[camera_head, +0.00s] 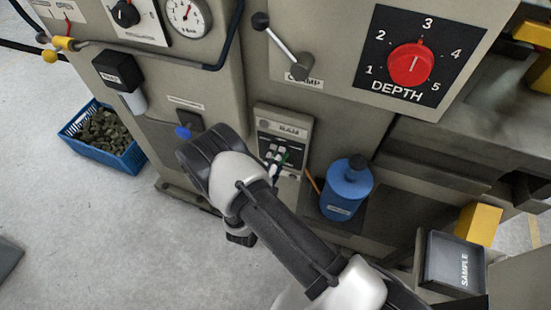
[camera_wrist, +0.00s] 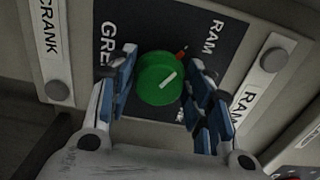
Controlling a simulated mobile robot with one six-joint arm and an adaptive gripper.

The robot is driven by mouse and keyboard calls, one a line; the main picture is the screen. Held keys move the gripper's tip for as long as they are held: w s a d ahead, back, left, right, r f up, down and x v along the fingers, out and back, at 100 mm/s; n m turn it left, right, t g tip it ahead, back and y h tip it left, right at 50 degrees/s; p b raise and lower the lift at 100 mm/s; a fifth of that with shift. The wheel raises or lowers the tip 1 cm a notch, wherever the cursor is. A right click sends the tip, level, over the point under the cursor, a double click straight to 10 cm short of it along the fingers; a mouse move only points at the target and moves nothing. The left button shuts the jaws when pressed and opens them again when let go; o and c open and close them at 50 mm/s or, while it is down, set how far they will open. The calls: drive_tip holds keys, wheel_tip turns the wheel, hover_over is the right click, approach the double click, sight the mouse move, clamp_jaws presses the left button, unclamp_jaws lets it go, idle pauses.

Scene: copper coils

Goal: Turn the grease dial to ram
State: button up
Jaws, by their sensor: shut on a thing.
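The grease dial is a round green knob (camera_wrist: 160,80) with a white pointer line, on a dark plate in the wrist view. The line slants to the upper right, roughly towards the "RAM" lettering (camera_wrist: 212,37) on the plate. A small red mark shows beside the knob's upper right. My gripper (camera_wrist: 163,62) has its blue-padded fingers on either side of the knob and is shut on it. Part of the lettering "GRE" (camera_wrist: 107,45) shows beside the left finger. In the head view my arm hides much of the dial at the small "RAM" panel (camera_head: 291,131).
A blue bottle (camera_head: 346,188) stands just right of the panel. A lever (camera_head: 283,45) and a red depth knob (camera_head: 410,64) are above. A blue crate (camera_head: 130,161) of dark pieces is on the floor at left. A sample tray (camera_head: 437,260) is at lower right.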

idle(0.4)
drive_tip(key=o, duration=1)
drive_tip(key=shift+o, duration=0.2)
drive_tip(key=v, duration=1.2)
